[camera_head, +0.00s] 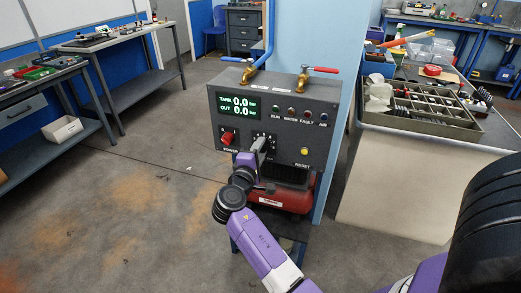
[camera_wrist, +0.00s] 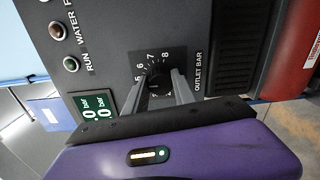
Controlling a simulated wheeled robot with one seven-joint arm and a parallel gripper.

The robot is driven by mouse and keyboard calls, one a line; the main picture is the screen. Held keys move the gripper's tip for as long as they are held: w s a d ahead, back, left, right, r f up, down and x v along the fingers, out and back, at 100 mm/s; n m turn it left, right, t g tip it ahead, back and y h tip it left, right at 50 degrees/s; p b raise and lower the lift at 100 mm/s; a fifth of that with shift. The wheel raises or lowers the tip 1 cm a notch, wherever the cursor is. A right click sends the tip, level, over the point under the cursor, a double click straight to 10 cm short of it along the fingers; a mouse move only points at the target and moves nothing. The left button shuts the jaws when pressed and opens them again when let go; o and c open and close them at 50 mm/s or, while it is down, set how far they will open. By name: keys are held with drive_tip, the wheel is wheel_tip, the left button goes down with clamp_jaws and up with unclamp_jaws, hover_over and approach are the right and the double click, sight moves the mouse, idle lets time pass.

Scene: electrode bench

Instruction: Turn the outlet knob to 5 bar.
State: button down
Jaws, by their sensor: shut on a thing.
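The outlet knob (camera_wrist: 157,80) is a black dial on the dark control panel (camera_head: 285,118), ringed by a number scale and labelled OUTLET BAR. My gripper (camera_wrist: 163,88) is shut on it, with one grey finger on each side in the wrist view. In the head view my gripper (camera_head: 262,146) reaches the panel's lower middle and covers the knob. The fingers hide part of the dial, and I cannot tell the knob's exact setting. The display (camera_head: 239,106) reads TANK 0.0 bar and OUT 0.0 bar.
A red POWER knob (camera_head: 228,138) sits left of my gripper. A yellow RESET button (camera_head: 304,151) is at right, below a row of small lamps. Two valves, one with a red lever (camera_head: 318,69), stand on top. A red tank (camera_head: 292,199) is below. Benches stand on both sides.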

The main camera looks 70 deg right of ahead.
drive_tip(key=c, duration=1)
unclamp_jaws()
drive_tip(key=shift+c, duration=0.2)
drive_tip(key=shift+a, duration=0.15)
drive_tip(key=a, duration=0.7)
drive_tip(key=shift+s+a, duration=0.3)
drive_tip(key=shift+s, duration=0.05)
drive_tip(key=shift+r, duration=0.1)
